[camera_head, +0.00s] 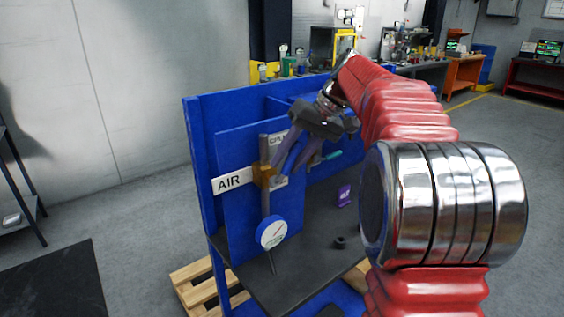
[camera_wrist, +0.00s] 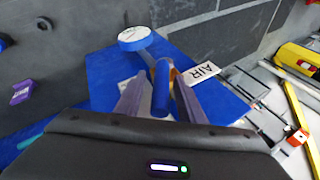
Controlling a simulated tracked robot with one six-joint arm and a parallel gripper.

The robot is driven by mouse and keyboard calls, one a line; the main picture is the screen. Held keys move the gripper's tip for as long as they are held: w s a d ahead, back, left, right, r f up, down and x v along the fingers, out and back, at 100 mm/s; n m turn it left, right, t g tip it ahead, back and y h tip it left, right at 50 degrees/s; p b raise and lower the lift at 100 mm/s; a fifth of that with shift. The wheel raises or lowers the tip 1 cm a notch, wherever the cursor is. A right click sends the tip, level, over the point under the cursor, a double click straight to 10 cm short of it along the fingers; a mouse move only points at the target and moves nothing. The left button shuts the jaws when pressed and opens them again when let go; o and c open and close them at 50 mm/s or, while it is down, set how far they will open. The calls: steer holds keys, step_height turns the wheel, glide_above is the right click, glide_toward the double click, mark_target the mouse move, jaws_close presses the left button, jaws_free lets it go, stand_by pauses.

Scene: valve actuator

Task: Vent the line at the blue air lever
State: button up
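The blue air lever (camera_wrist: 161,90) shows in the wrist view between the two fingers of my gripper (camera_wrist: 158,84). The fingers are open, one on each side, with a gap to the lever visible on both sides. In the head view my gripper (camera_head: 282,168) reaches down to the brass valve (camera_head: 264,174) on the vertical grey pipe, and the lever is hard to tell from the fingers there. A white AIR label (camera_head: 232,180) is left of the valve and also shows in the wrist view (camera_wrist: 203,72). A round gauge (camera_head: 271,233) sits lower on the pipe.
The valve is mounted on a blue panel (camera_head: 235,215) above a dark bench top (camera_head: 300,262). A purple box (camera_head: 344,195) and a small black part (camera_head: 341,242) are on the bench top. My red arm covers part of the panel's right side.

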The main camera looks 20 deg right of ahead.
steer(key=shift+d+r, duration=0.1)
steer(key=shift+d+r, duration=0.3)
steer(key=shift+r, duration=0.15)
steer(key=v, duration=1.2)
steer(key=shift+s+r, duration=0.15)
steer(key=shift+r, duration=0.05)
steer(key=shift+c, duration=0.7)
